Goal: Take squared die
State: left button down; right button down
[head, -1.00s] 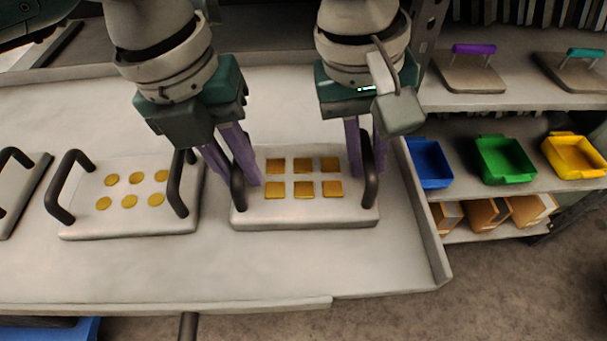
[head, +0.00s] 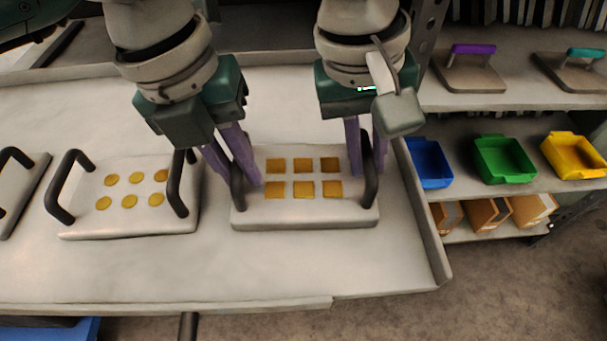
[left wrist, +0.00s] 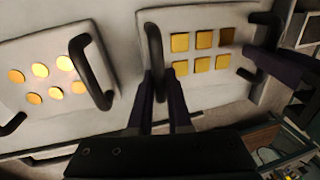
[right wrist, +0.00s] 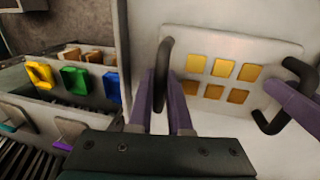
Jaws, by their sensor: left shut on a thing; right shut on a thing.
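The squared die (head: 304,212) is a pale plate with several gold squares on top and a black handle at each end. It lies flat on the light worktable. My left gripper (head: 246,180) is shut on its left handle, also seen in the left wrist view (left wrist: 154,58). My right gripper (head: 367,165) is shut on its right handle, also seen in the right wrist view (right wrist: 163,60). The fingers hide part of both handles. The die with round gold pieces (head: 128,222) lies to the left, close to my left gripper.
Another die (head: 22,200) is cut off at the left edge. The table (head: 210,278) has a raised rim on the right (head: 425,220). Beyond it, a shelf holds blue (head: 430,165), green (head: 503,160) and yellow (head: 574,157) bins. The table front is clear.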

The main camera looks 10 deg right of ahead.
pick_arm(q)
jog(key=shift+r, duration=0.2)
pick_arm(e)
jog(key=shift+r, duration=0.15)
